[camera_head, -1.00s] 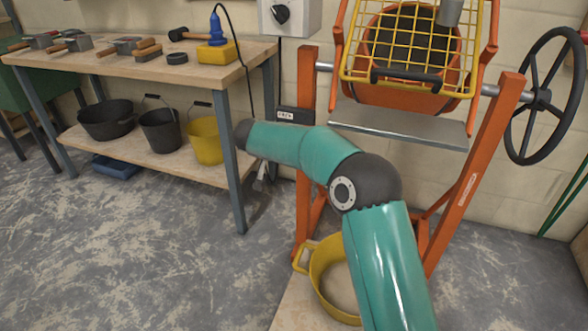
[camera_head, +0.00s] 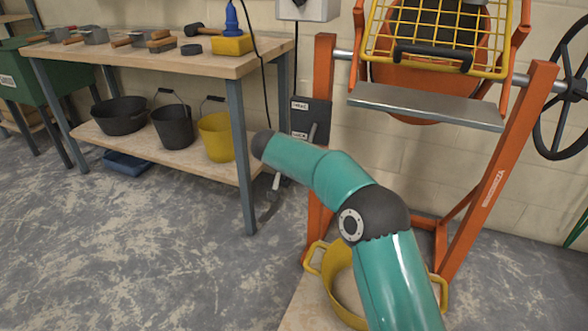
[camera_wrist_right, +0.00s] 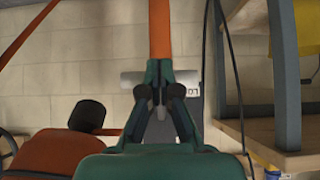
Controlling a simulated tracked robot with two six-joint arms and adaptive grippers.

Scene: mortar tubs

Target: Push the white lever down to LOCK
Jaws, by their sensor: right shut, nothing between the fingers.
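A dark plate with white labels (camera_head: 300,105) is by the left orange post. A short pale grey handle (camera_head: 312,131), which looks like the lever, shows at its lower part, just above my right arm. Its exact setting cannot be told. My right gripper (camera_wrist_right: 159,100) is shut and empty in the right wrist view. A pale horizontal bar (camera_wrist_right: 133,80), perhaps the lever, lies behind its fingers; contact cannot be told. Part of a label (camera_wrist_right: 195,89) shows to the right of it. In the head view my forearm hides the gripper. My left gripper is out of view.
The orange post (camera_head: 322,100) carries the mixer drum and its yellow grid (camera_head: 437,35). A workbench (camera_head: 180,62) with buckets on its lower shelf stands at the left. A yellow tub (camera_head: 345,285) is below my right arm. Floor at the left front is clear.

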